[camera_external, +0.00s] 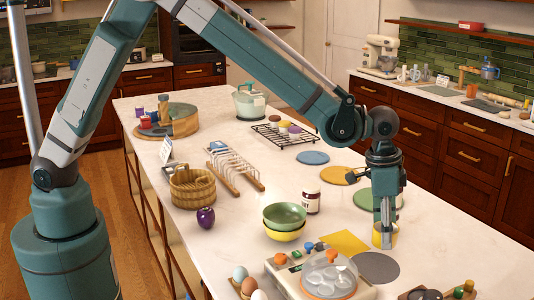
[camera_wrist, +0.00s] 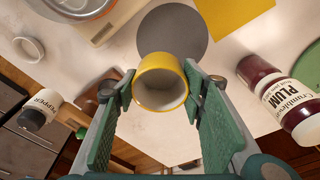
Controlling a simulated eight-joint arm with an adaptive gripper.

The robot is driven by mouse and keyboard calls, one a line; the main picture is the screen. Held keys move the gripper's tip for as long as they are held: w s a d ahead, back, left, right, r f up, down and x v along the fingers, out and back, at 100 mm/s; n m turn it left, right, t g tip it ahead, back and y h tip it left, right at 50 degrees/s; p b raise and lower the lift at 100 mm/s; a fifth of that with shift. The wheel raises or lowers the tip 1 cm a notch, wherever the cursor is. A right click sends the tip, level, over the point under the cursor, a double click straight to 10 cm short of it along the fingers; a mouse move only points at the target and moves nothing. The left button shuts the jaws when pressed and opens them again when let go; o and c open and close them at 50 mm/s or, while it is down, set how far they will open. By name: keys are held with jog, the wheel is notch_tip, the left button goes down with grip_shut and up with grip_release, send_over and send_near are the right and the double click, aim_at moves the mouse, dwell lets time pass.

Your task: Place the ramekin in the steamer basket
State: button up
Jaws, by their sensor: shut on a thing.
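The ramekin is a small yellow cup with a pale inside. It shows in the wrist view (camera_wrist: 160,66) between the fingers, with its mouth facing the camera, and partly behind the fingers in the external view (camera_external: 390,240). My gripper (camera_external: 384,238) points down at the right front of the counter and is shut on the ramekin; the fingers show on both sides of it in the wrist view (camera_wrist: 160,86). I cannot tell whether the ramekin touches the counter. The steamer basket (camera_external: 193,190), round and wooden, stands well to the left, apart from my gripper.
A purple eggplant-like item (camera_external: 206,217) is beside the basket. A grey disc (camera_external: 376,267) and clear-lidded appliance (camera_external: 325,275) are near the gripper.

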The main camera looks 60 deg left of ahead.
jog(key=s+a+r+n+b, duration=0.1)
jog(key=s+a+r+n, duration=0.15)
jog(key=a, duration=1.05)
jog(key=s+a+r+n+y, duration=0.1)
jog(key=s+a+n, duration=0.15)
jog(key=a, duration=1.05)
jog(key=s+a+r+n+b, duration=0.1)
jog(key=s+a+r+n, duration=0.15)
jog(key=a, duration=1.15)
jog(key=s+a+f+n+y+b, duration=0.1)
jog(key=s+a+n, duration=0.8)
jog(key=s+a, duration=1.5)
jog(key=shift+s+a+f+b, duration=0.35)
jog(key=shift+a+f, duration=0.05)
jog(key=shift+f, duration=0.1)
jog(key=shift+f, duration=0.1)
send_near(193, 185)
jog(key=shift+d+f+b, duration=0.1)
jog(key=shift+d+f, duration=0.2)
jog(key=shift+d, duration=0.3)
jog(key=shift+d+f+b, duration=0.15)
jog(key=shift+d+f, duration=0.1)
jog(key=shift+d, duration=0.4)
jog(key=shift+d+f+b, duration=0.1)
jog(key=shift+d+f, duration=0.2)
jog(key=shift+d, duration=0.3)
jog(key=shift+f+b, duration=0.35)
jog(key=shift+f, duration=1.75)
